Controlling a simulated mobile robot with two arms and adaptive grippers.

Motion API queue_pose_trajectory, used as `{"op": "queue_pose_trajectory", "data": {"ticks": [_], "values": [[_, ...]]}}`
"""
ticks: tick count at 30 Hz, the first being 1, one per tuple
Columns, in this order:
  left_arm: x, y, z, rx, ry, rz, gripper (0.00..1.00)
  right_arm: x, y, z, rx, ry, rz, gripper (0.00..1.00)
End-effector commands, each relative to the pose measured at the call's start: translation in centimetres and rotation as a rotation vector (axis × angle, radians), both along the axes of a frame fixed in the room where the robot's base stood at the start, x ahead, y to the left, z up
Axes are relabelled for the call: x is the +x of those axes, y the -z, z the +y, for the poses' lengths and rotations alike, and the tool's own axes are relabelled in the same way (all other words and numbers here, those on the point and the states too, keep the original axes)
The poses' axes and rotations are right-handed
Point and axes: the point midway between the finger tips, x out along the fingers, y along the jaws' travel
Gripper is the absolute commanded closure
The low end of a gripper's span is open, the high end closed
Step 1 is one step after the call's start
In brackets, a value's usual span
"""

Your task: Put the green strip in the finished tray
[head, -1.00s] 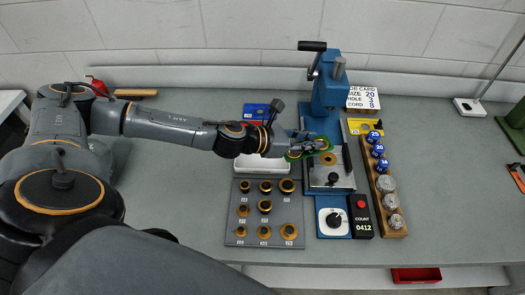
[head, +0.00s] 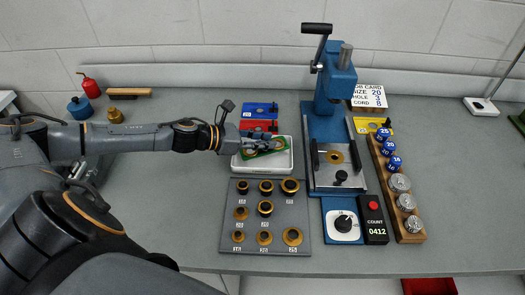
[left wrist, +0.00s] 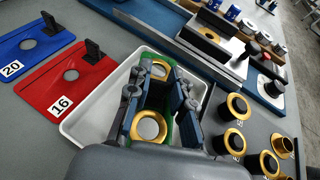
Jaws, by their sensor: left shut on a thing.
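The green strip (head: 268,151) with brass-rimmed holes is held in my left gripper (head: 264,144), over the white tray (head: 262,168) in the head view. In the left wrist view the gripper (left wrist: 160,103) is shut on the strip (left wrist: 160,148), whose two brass rings show, one between the fingers and one nearer the palm. The white tray (left wrist: 93,125) lies below and around the strip. I cannot tell whether the strip touches the tray floor. My right gripper is not in view.
The blue press (head: 326,120) stands right of the tray, its base close by. A grey board of brass rings (head: 269,220) lies in front. Red (head: 258,126) and blue (head: 260,109) cards lie behind. A wooden rack (head: 393,190) stands at right.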

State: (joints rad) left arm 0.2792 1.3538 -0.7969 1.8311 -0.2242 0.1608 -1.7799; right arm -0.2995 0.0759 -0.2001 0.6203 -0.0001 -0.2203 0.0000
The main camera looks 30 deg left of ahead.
Motion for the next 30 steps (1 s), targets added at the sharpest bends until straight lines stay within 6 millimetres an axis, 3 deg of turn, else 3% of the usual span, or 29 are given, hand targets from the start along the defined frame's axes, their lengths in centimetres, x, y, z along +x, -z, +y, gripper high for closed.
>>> {"op": "queue_pose_trajectory", "data": {"ticks": [9,20,21,23,24,30], "values": [[-0.1,3.4,0.3,-0.003,-0.001,0.001,1.00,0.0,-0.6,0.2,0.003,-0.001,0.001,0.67],[-0.1,4.0,0.3,0.000,0.000,0.000,1.00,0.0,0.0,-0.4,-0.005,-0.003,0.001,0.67],[-0.1,3.8,0.3,0.000,0.000,0.000,0.72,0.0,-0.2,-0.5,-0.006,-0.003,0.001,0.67],[-0.1,3.8,0.3,0.000,0.000,0.000,0.60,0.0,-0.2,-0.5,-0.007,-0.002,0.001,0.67],[-0.1,3.8,0.3,0.000,0.000,0.000,0.56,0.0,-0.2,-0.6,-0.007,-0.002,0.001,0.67],[-0.1,3.8,0.3,-0.001,0.000,0.001,0.56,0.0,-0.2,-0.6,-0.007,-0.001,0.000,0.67]]}}
